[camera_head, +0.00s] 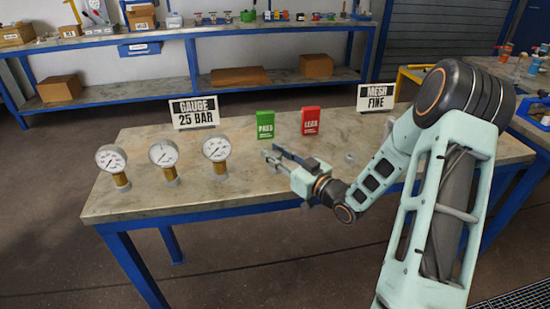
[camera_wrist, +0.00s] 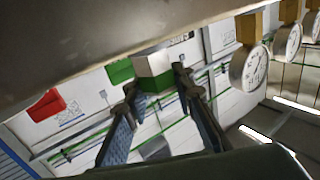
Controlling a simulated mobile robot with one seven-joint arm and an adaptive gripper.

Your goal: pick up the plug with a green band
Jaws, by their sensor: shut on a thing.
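The plug with a green band (camera_wrist: 153,66) is in the wrist view, a pale block with a green stripe, between the fingertips of my gripper (camera_wrist: 156,84). My gripper is shut on it. In the head view my gripper (camera_head: 273,156) is over the middle of the workbench (camera_head: 250,187), in front of the green box; the plug cannot be made out there. The wrist view is tilted, with the bench across its top, so the height of the plug above the bench is hard to tell.
Three gauges (camera_head: 163,155) stand at the bench's left. A green PASS box (camera_head: 265,125) and a red LEAK box (camera_head: 310,121) stand behind my gripper. Signs read GAUGE 25 BAR (camera_head: 195,112) and MESH FINE (camera_head: 376,97). A small grey round thing (camera_head: 349,157) lies right of my gripper.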

